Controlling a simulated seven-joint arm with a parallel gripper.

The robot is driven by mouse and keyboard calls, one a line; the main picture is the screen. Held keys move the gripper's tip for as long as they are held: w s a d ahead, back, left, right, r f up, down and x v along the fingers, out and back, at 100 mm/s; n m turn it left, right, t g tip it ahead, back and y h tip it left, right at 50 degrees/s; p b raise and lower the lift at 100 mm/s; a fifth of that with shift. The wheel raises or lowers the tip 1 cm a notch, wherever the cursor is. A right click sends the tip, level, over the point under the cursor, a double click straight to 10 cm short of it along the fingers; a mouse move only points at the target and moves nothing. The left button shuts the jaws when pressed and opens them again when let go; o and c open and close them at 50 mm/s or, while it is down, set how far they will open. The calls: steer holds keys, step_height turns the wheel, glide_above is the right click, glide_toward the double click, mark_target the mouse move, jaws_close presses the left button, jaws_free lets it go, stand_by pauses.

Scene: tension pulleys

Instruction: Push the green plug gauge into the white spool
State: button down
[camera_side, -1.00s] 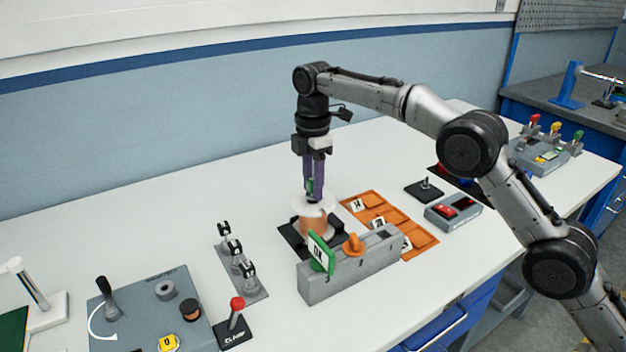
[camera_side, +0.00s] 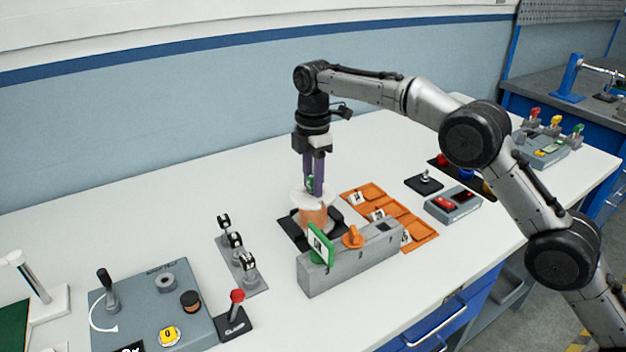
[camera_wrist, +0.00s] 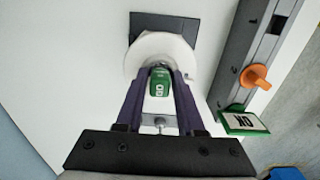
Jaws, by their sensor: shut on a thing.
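The green plug gauge (camera_wrist: 160,84) is between the two purple fingers of my gripper (camera_side: 314,190), which is shut on it. The gauge shows as a small green patch in the side view (camera_side: 311,183). The white spool (camera_side: 314,201), with a copper-coloured winding, stands upright on a black base plate. My gripper points straight down, with its fingertips right over the spool's top flange. In the wrist view the spool's white flange (camera_wrist: 143,50) is just beyond the gauge. The gauge's lower end and the spool's hole are hidden, so I cannot tell how deep it sits.
A grey block (camera_side: 345,261) with a green-framed OK sign (camera_side: 320,243) and an orange knob stands in front of the spool. Orange trays (camera_side: 405,222) lie to the right. A row of black clips (camera_side: 238,250) is at left. The table behind is clear.

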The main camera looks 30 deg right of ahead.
steer(key=shift+f, duration=0.5)
steer(key=shift+c, duration=2.2)
jaws_free()
steer(key=shift+s, duration=0.1)
steer(key=r, duration=0.7)
steer(key=shift+w, duration=0.25)
steer(key=shift+s+r, duration=0.15)
steer(key=shift+r, duration=0.35)
steer(key=shift+r, duration=0.1)
steer(key=shift+d, duration=0.1)
